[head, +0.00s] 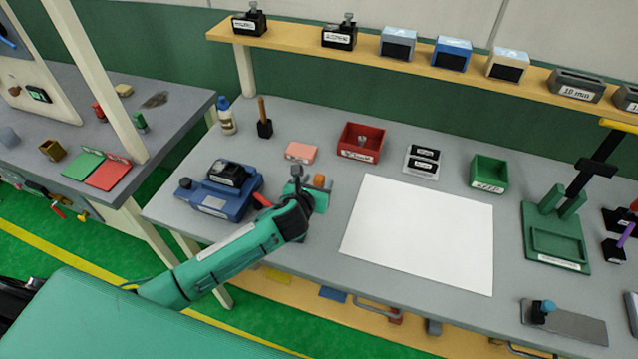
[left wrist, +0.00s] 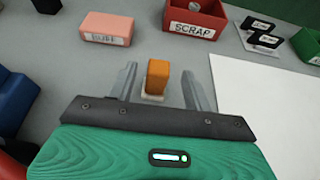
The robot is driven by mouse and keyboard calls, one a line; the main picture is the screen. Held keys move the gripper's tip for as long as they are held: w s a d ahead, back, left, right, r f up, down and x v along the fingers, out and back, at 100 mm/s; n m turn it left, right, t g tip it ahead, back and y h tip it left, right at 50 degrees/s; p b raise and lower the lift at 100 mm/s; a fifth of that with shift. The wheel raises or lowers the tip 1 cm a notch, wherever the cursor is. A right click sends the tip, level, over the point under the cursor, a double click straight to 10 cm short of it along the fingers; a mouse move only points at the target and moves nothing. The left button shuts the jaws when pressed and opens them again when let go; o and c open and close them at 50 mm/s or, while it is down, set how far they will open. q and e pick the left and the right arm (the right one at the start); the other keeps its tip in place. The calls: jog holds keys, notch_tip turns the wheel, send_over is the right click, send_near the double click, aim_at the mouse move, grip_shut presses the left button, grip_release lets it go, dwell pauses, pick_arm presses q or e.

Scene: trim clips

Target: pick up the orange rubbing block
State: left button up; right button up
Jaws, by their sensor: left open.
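The orange rubbing block (head: 319,181) sits on the grey bench, left of the white sheet. In the left wrist view the orange block (left wrist: 158,76) stands upright with a pale layer at its foot. My left gripper (head: 311,184) is open around it. In the left wrist view the two fingers of the left gripper (left wrist: 159,84) lie to either side of the block, with a gap showing on each side. The gripper hides part of the block in the head view. My right gripper is not in view.
A pink block (head: 300,153) and a red scrap bin (head: 361,143) stand behind the orange block. A blue device (head: 213,200) is to its left. The white sheet (head: 420,233) lies flat and clear to the right. A green bin (head: 489,173) is farther right.

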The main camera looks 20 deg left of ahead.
aim_at(321, 175)
pick_arm(q)
jog(key=shift+p+x, duration=0.6)
jog(key=shift+x, duration=1.8)
jog(key=shift+a, duration=0.1)
jog(key=c, duration=1.1)
